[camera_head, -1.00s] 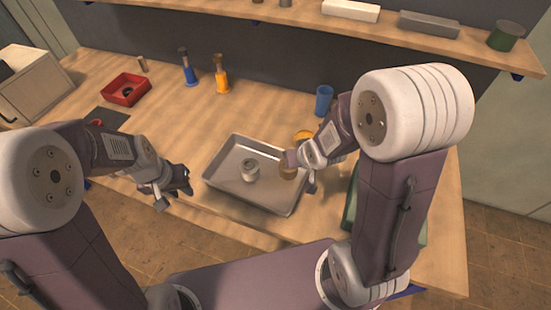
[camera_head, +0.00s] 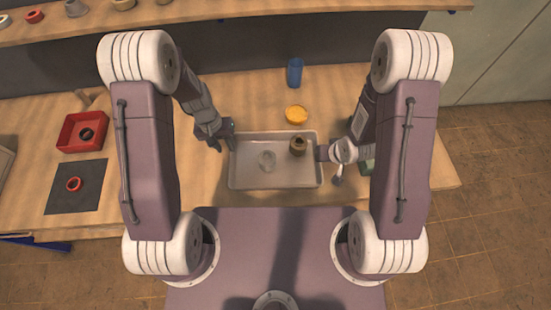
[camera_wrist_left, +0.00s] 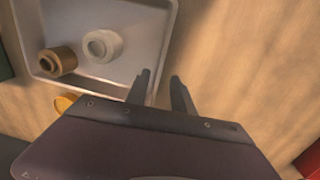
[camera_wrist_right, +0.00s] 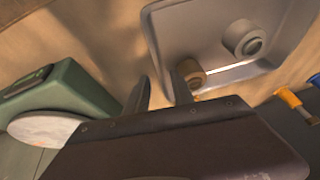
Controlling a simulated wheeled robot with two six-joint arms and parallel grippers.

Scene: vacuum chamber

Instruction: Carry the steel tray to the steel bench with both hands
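The steel tray (camera_head: 236,178) lies on the wooden worktop in front of me. In it are a pale ring-shaped piece (camera_head: 267,160) and, to its right, a brown cylindrical piece (camera_head: 298,146). My left gripper (camera_head: 227,138) is at the tray's left rim; the left wrist view shows its fingers (camera_wrist_left: 163,85) apart, near the rim. My right gripper (camera_head: 325,153) is at the tray's right rim; its fingers (camera_wrist_right: 162,85) are also apart in the right wrist view, close to a tray corner. I cannot tell whether either touches the tray. I see no steel bench.
A green device (camera_wrist_right: 65,95) with a pale disc is beside my right gripper. A red bin (camera_head: 70,132) and a dark mat (camera_head: 60,200) lie at left. A shelf (camera_head: 200,12) runs along the back.

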